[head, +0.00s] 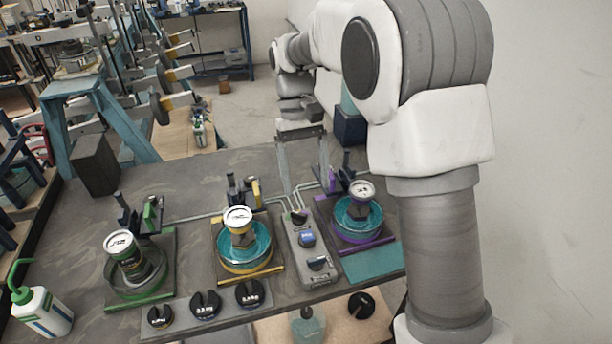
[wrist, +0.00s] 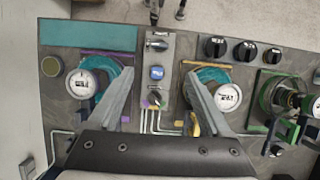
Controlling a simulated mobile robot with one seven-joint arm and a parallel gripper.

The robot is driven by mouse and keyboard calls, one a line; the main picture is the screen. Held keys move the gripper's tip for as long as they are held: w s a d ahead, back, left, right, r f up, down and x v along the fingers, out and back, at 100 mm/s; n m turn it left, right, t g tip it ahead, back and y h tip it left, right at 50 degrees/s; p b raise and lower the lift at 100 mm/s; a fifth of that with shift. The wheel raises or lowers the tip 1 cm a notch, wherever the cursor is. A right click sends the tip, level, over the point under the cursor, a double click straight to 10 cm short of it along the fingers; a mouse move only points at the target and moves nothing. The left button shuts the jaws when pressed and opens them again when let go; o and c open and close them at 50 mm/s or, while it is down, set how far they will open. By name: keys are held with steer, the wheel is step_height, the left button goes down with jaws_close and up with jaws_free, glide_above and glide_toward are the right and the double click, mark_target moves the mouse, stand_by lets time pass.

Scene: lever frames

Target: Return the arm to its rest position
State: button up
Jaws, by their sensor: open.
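My gripper (head: 310,188) hangs fingers-down over the bench, above the far end of a grey control box (head: 302,262) with blue and dark knobs. In the wrist view my gripper (wrist: 159,74) has its two fingers spread wide with nothing between them, and the control box (wrist: 157,97) shows between them. The fingers reach down between the yellow-framed station (head: 248,270) and the purple-framed station (head: 361,240). I cannot tell how high the fingertips are above the bench.
A squeeze bottle (head: 42,312) and a dark block (head: 95,165) stand at left. A wall (head: 555,150) rises at right.

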stand_by(0.6)
steer(key=s+d+r+m+t+y, duration=0.15)
steer(key=s+d+r+t, duration=0.25)
steer(key=s+d+r, duration=0.45)
steer(key=s+d+m+t, duration=0.1)
steer(key=s+d+t, duration=0.1)
steer(key=s, duration=0.3)
steer(key=s+d+m+t, duration=0.1)
steer(key=s+d+t, duration=0.1)
steer(key=s, duration=0.4)
steer(key=shift+s+d+t, duration=0.2)
steer(key=shift+d+t, duration=0.1)
steer(key=shift+t, duration=0.6)
steer(key=c, duration=0.5)
steer(key=shift+a, duration=0.2)
